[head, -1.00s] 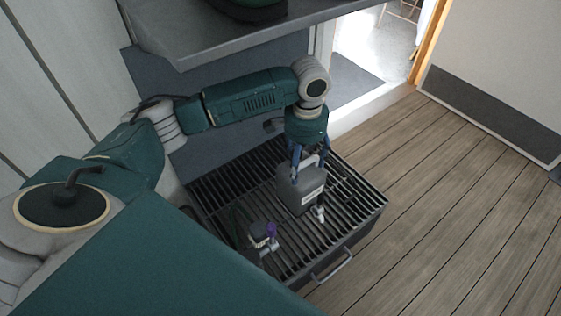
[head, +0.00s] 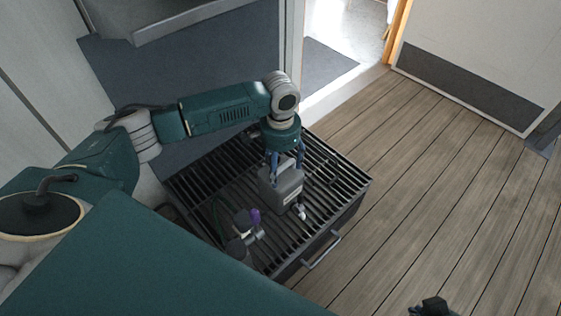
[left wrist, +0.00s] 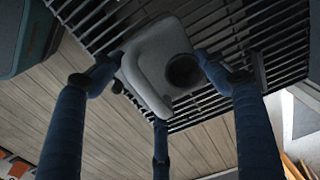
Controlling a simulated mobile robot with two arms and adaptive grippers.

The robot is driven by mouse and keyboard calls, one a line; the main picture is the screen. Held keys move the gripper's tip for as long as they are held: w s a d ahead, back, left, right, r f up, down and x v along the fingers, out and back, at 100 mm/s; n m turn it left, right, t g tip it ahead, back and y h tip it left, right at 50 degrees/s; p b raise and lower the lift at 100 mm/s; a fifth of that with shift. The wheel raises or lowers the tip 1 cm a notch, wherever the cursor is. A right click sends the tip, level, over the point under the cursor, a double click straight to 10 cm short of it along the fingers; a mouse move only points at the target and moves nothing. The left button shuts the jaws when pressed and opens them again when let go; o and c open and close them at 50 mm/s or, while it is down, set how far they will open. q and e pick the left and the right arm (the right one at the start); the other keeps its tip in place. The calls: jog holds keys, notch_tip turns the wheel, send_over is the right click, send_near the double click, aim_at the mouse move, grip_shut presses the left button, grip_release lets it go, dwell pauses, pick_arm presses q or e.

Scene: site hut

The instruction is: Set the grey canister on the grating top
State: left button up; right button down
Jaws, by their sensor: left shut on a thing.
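The grey canister (head: 282,192) is boxy, with a pale label on its front and a handle on top. It is upright at the grating top (head: 338,184), towards its middle. I cannot tell whether its base touches the bars. My left gripper (head: 284,164) comes down from above with its blue fingers closed about the canister's upper part. In the left wrist view, the canister (left wrist: 150,50) shows from above between three fingers, with its handle and dark round cap. The grating bars (left wrist: 235,38) lie behind it. My right gripper is not identifiable.
A small metal fitting (head: 301,212) is close in front of the canister. Small items with a purple part (head: 255,216) stand on the grating to the left. A bar handle (head: 322,253) juts from the front. Wooden floor (head: 430,190) lies open at right.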

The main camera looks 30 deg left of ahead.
pick_arm(q)
jog(key=shift+w, duration=0.1)
pick_arm(e)
jog(key=shift+w+a+r, duration=0.1)
jog(key=shift+w, duration=0.2)
pick_arm(q)
jog(key=o, duration=2)
jog(key=shift+f, duration=0.1)
jog(key=shift+c, duration=0.2)
pick_arm(e)
jog(key=shift+s, duration=0.15)
